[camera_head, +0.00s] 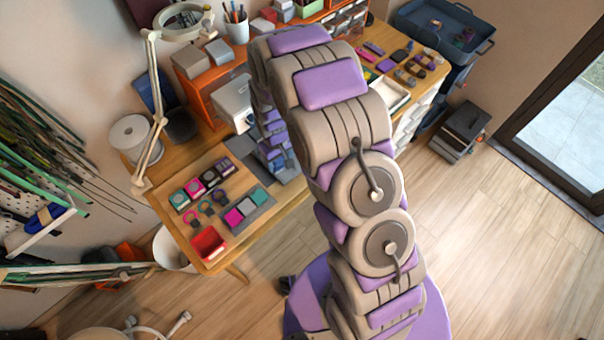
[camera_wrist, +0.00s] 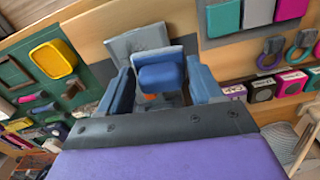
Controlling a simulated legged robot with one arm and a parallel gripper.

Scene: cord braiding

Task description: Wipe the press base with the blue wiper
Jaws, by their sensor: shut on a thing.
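In the wrist view my gripper (camera_wrist: 162,86) is shut on the blue wiper (camera_wrist: 162,74), a blue block seen between its two blue-grey fingers. A flat grey plate (camera_wrist: 136,42), which looks like part of the press base, lies just beyond the wiper. I cannot tell whether the wiper touches it. In the head view the light grey press (camera_head: 233,101) stands on the wooden bench, left of my arm. My arm hides part of the press, and the gripper and wiper are not clear there.
The bench (camera_head: 183,226) also bears a red tray (camera_head: 208,244), colored pads (camera_head: 244,206) and small boxes (camera_head: 195,187). A lamp (camera_head: 153,110) and a white spool (camera_head: 130,134) stand at its left. In the wrist view a yellow tray (camera_wrist: 53,59) lies at the left.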

